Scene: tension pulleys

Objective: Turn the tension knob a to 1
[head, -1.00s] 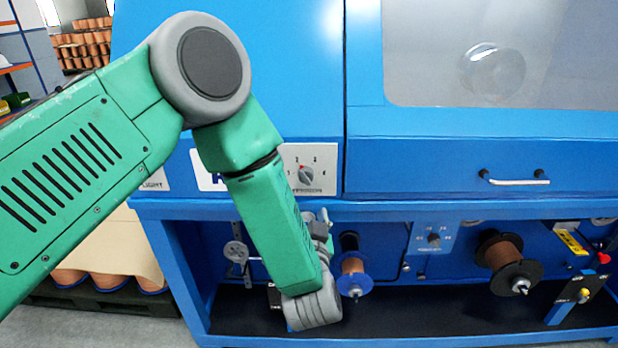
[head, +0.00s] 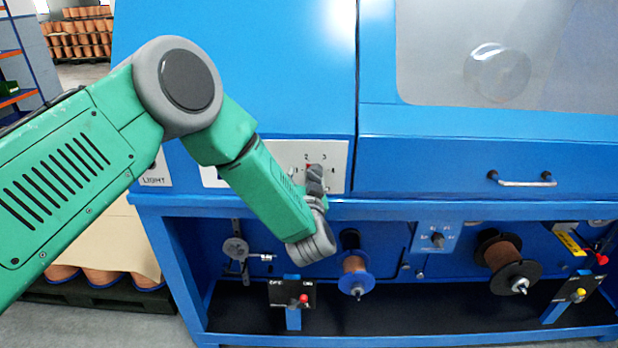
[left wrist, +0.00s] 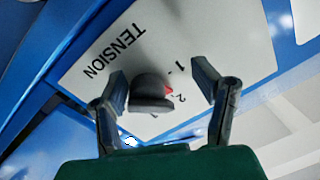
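The tension knob (left wrist: 150,95) is a dark knob with a red pointer mark, on a white panel (left wrist: 240,45) marked TENSION. In the left wrist view the red mark faces the printed numbers 1 and 2, looking nearer the 2. My left gripper (left wrist: 161,84) is open, with one finger on each side of the knob. A gap shows between the knob and the right-hand finger; whether the left-hand finger touches it is unclear. In the head view my left gripper (head: 316,181) is in front of the panel and hides most of the knob. My right gripper is not in view.
Below the panel, the blue machine's ledge (head: 420,208) juts out. Under it are a copper spool (head: 355,275), a larger spool (head: 505,258), a small knob (head: 437,239) and a black box with a red knob (head: 292,295).

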